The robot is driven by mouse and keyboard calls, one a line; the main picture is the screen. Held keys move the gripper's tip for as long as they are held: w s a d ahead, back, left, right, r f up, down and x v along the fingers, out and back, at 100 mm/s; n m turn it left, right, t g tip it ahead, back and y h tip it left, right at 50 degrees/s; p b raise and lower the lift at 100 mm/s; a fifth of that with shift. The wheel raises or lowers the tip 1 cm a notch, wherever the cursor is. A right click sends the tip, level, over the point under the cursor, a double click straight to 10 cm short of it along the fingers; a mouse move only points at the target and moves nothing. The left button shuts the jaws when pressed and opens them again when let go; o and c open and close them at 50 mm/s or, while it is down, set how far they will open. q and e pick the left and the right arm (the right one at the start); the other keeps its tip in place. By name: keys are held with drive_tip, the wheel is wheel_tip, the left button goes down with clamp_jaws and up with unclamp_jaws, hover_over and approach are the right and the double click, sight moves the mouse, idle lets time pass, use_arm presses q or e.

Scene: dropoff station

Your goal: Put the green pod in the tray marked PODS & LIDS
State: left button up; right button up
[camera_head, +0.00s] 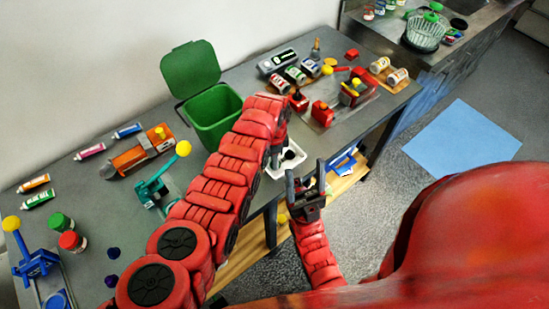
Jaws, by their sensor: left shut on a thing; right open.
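My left arm reaches across the table, and its gripper (276,160) is low at the table's front edge, by a small white tray (298,159). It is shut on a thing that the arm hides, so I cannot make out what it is. A dark shape shows in the tray. I cannot read any PODS & LIDS marking. My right gripper (305,178) is open and empty, in front of the table edge.
A green bin (213,113) with its lid up stands behind my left arm. A teal press (153,187), an orange device (141,153), tubes and jars are on the left. A lower wooden shelf (345,180) runs below.

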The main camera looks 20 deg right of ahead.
use_arm(q)
drive_tip(key=shift+f, duration=0.1)
drive_tip(key=o, duration=0.5)
drive_tip(key=shift+f, duration=0.1)
drive_tip(key=o, duration=0.4)
